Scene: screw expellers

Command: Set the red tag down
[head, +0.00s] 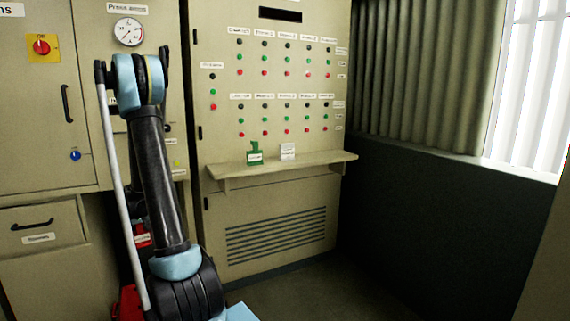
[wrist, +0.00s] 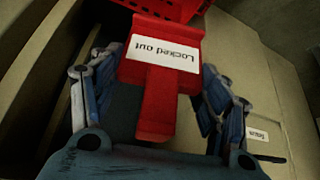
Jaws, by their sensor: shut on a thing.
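The red tag (wrist: 158,104) carries a white "Locked out" label, upside down in the wrist view. My gripper (wrist: 158,66) is shut on the tag, with blue-grey fingers on both sides of it. In the head view a red piece with a white mark, apparently the tag (head: 142,238), shows low behind my arm. My gripper is hidden there.
A red slotted object (wrist: 172,8) lies beyond the tag. A red thing (head: 130,303) shows on the floor side of my arm. A shelf (head: 315,160) on the control panel bears a green tag (head: 255,155) and a white one (head: 287,152), with bare room at its right.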

